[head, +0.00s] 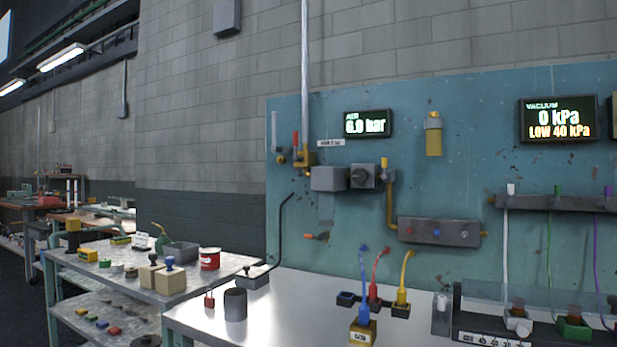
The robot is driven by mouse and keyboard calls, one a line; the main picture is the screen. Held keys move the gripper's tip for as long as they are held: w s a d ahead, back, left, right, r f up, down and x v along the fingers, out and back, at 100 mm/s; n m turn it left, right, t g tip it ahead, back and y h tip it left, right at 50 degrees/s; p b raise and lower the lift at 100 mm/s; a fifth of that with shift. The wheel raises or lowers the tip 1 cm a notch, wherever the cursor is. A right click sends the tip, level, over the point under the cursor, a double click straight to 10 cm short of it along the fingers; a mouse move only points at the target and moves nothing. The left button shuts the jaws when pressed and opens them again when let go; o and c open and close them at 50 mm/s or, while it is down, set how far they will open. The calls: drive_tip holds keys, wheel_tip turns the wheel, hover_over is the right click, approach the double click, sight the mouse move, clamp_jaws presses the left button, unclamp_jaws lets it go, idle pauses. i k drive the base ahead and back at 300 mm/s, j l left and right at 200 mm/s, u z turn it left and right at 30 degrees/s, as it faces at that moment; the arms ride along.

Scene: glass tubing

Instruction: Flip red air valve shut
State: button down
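The air valve is a brass body (304,157) low on the pale vertical pipe (305,70), at the left of the teal panel. Its small red handle (296,139) stands upright beside the pipe, in line with it. A white label (331,143) sits just right of the valve, too small to read surely. The AIR display (367,124) above right shows about 6 bar. My gripper is not in view.
Grey regulator boxes (329,179) are right of and below the valve. The workbench (215,326) below holds a dark cup (235,304), a red padlock (209,299) and coloured hoses (405,272). A side table (228,262) stands left. The space before the valve looks clear.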

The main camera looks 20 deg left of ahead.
sight(296, 158)
drive_tip(key=u, duration=1.15)
